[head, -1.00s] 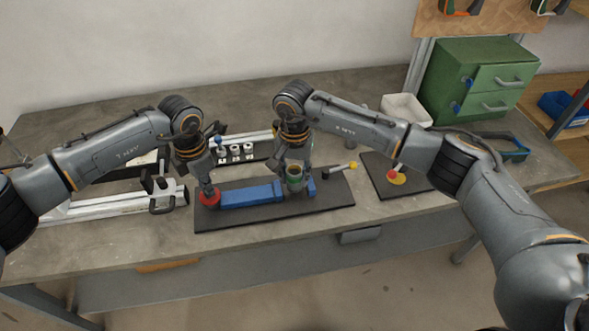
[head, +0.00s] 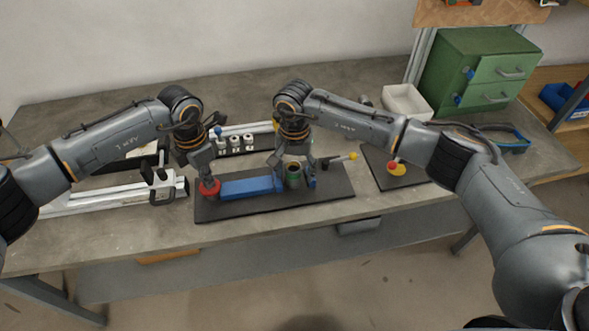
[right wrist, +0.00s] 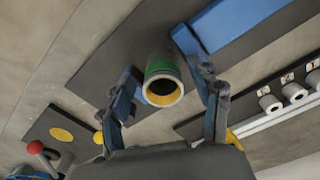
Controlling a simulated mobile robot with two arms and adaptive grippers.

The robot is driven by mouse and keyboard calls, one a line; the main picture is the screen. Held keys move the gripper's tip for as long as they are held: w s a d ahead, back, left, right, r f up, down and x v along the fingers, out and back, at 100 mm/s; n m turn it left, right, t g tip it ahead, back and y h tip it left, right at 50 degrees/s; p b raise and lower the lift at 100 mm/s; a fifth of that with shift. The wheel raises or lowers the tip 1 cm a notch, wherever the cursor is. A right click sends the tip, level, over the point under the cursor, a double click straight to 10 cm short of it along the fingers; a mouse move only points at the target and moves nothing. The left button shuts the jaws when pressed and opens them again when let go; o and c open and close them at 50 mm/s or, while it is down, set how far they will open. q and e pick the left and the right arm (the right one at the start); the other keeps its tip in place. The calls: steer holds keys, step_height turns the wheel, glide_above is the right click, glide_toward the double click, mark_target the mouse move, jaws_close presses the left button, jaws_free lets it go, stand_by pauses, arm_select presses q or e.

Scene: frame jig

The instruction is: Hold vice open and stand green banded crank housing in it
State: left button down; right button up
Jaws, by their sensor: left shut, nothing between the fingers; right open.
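The green banded crank housing (head: 293,176), a dark cylinder with a green band and a yellowish rim, stands upright in the gap of the blue vice (head: 248,188). The right wrist view shows its open mouth (right wrist: 162,90) facing the camera. My right gripper (head: 295,182) is open, with one finger on each side of the housing and visible space around it. My left gripper (head: 208,188) is shut at the red knob (head: 209,188) on the vice's left end, and its fingertips hide part of the knob. Whether the vice jaws touch the housing is unclear.
The vice sits on a black board (head: 330,190). A lever with a yellow tip (head: 353,156) stands to its right. A smaller black board (head: 415,178) carries a red and yellow part. Behind are white cylinders (head: 235,143), a white bin (head: 405,101) and a green drawer cabinet (head: 480,75).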

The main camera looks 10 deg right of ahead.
arm_select(q)
steer(key=shift+s+f, duration=0.3)
steer(key=shift+f, duration=0.15)
arm_select(e)
steer(key=shift+s+r, duration=0.15)
steer(key=shift+r, duration=3.9)
arm_select(q)
steer(key=shift+r, duration=0.1)
steer(key=shift+w+r+p, duration=0.2)
steer(key=shift+r+p, duration=0.3)
steer(key=shift+r, duration=0.2)
arm_select(e)
steer(key=shift+w+r, duration=0.2)
steer(key=shift+r, duration=0.15)
arm_select(q)
step_height(320, 180, up, 8)
steer(key=p, duration=0.3)
steer(key=shift+p, duration=0.3)
arm_select(e)
step_height(320, 180, up, 4)
steer(key=shift+f, duration=0.15)
arm_select(q)
steer(key=shift+w+f, duration=0.1)
steer(key=shift+f, duration=0.05)
